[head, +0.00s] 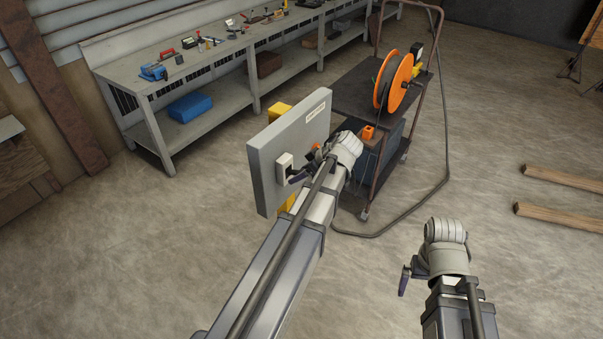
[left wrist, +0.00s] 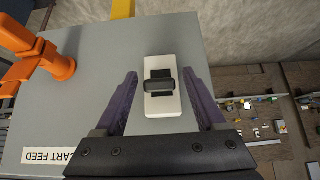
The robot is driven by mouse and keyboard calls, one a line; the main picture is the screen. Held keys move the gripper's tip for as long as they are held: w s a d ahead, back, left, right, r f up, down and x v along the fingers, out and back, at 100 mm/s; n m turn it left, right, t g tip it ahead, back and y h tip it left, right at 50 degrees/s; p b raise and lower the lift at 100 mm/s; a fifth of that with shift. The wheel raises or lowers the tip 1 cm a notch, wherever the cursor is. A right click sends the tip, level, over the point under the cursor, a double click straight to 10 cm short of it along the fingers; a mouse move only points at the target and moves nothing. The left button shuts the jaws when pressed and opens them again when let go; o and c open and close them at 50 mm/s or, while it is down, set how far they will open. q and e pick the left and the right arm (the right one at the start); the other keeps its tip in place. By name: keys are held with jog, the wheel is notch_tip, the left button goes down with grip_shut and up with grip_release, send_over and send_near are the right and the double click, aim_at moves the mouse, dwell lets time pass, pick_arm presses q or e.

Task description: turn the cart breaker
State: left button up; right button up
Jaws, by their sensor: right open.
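The grey panel box (head: 264,172) stands left of the cart and bears a label reading "CART FEED" in the left wrist view (left wrist: 55,157). On its face sits a white breaker plate (left wrist: 163,117) with a black lever (left wrist: 160,86) lying across it; the plate also shows in the head view (head: 284,160). My left gripper (left wrist: 160,78) is open, one purple finger on each side of the plate, with gaps between; its distance from the face is unclear. In the head view my left arm partly covers the panel. My right gripper (head: 408,276) is open and empty, low at right, away from the panel.
An orange handle (left wrist: 38,58) sticks out of the panel beside the breaker. A cart (head: 352,88) with an orange reel (head: 400,80) stands behind, a dark cable looping on the floor. A workbench (head: 215,70) runs along the wall. Wooden beams (head: 560,220) lie at right.

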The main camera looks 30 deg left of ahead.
pick_arm(q)
jog(key=p+v, duration=0.6)
jog(key=v, duration=0.2)
dwell(0.4)
jog(key=shift+a+f, duration=0.1)
jog(key=shift+f, duration=0.1)
jog(key=b+x, duration=0.6)
jog(key=x, duration=0.1)
jog(key=shift+a+f, duration=0.2)
jog(key=shift+f, duration=0.1)
jog(key=shift+r, duration=0.1)
